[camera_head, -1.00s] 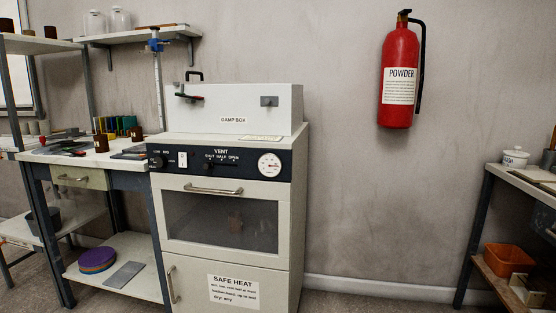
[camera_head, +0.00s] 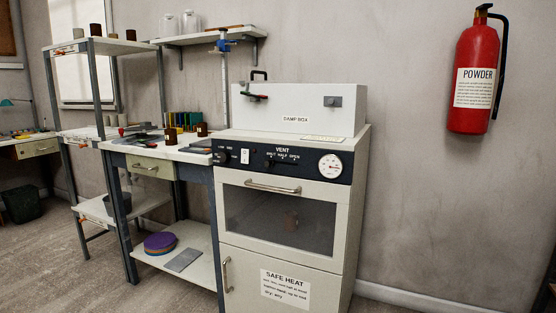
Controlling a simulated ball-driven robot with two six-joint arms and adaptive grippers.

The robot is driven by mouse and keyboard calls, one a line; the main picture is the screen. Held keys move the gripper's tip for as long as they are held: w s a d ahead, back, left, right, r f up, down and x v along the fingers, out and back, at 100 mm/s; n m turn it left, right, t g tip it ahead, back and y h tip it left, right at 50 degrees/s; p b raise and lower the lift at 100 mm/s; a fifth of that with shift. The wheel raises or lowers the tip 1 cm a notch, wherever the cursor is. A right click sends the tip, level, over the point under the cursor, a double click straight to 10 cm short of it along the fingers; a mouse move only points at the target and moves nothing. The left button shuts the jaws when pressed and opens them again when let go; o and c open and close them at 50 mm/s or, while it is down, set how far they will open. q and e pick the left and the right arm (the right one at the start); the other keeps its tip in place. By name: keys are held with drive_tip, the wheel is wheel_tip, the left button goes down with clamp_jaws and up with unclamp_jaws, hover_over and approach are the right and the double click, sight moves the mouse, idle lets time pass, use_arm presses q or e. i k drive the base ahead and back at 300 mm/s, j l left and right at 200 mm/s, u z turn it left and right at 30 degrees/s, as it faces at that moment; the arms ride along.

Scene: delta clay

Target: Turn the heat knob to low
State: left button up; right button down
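The heat knob (camera_head: 223,158) is a small dark round knob at the left end of the black control panel (camera_head: 304,170) on a cream oven cabinet. Small LOW and MED marks show above it; its exact setting is too small to read. A white switch (camera_head: 245,156) sits just right of it. Farther right are the VENT control (camera_head: 270,163) and a round white dial gauge (camera_head: 331,165). The oven door (camera_head: 278,213) with its dark window is shut. Neither of my grippers is in view.
A workbench (camera_head: 165,152) with jars and tools stands directly left of the oven. A damp box (camera_head: 296,110) sits on top of the oven. A red fire extinguisher (camera_head: 476,75) hangs on the wall at right. Floor (camera_head: 65,245) shows clear at lower left.

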sight(224, 155)
drive_tip(key=i+j, duration=0.2)
drive_tip(key=j, duration=0.15)
drive_tip(key=i+j+z, duration=0.1)
drive_tip(key=j, duration=0.25)
drive_tip(key=i+j, duration=0.25)
drive_tip(key=j, duration=0.15)
drive_tip(key=i+j, duration=0.15)
drive_tip(key=j, duration=0.2)
drive_tip(key=i+z, duration=0.05)
